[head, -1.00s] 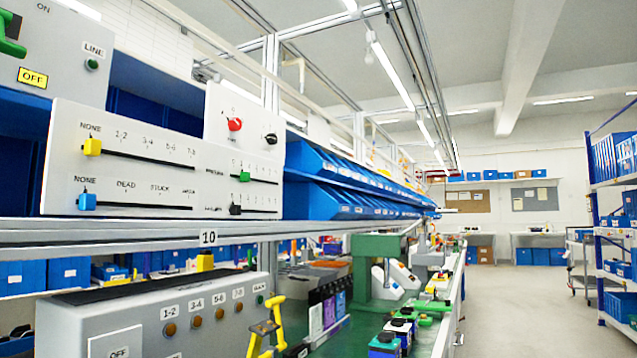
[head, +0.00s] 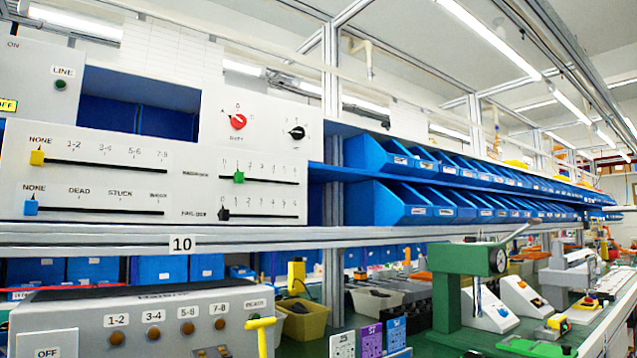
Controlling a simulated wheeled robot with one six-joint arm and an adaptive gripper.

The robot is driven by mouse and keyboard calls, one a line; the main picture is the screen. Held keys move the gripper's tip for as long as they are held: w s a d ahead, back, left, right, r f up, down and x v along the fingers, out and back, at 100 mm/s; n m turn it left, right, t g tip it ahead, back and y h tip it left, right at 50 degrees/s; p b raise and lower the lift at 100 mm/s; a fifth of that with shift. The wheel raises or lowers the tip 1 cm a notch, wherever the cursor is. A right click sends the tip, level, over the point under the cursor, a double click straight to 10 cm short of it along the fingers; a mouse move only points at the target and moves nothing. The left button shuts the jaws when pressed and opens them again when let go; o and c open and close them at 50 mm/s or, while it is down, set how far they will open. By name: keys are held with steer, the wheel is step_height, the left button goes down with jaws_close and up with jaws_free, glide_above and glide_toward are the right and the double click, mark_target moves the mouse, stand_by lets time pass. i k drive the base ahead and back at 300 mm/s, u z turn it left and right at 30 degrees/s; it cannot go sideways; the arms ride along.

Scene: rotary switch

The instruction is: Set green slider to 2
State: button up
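The green slider (head: 239,177) is a small green block on the upper dark horizontal slot of a white panel (head: 262,150). It sits near the left end of its slot, a little in from the end. A row of small marks runs above the slot; they are too small to read surely. Below it, a black slider (head: 223,214) sits at the left end of a second slot. A red knob (head: 238,121) and a black knob (head: 297,132) are higher on the same panel. My gripper is not in view.
Left of this panel, another panel (head: 100,180) carries a yellow slider (head: 37,157) and a blue slider (head: 31,207). Blue bins (head: 385,158) line the shelf to the right. A metal rail (head: 120,236) runs below; a grey button box (head: 130,320) stands lower left.

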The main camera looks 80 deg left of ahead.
mark_target(238, 177)
steer(key=u, duration=0.05)
steer(key=i, duration=0.65)
steer(key=u, duration=2.45)
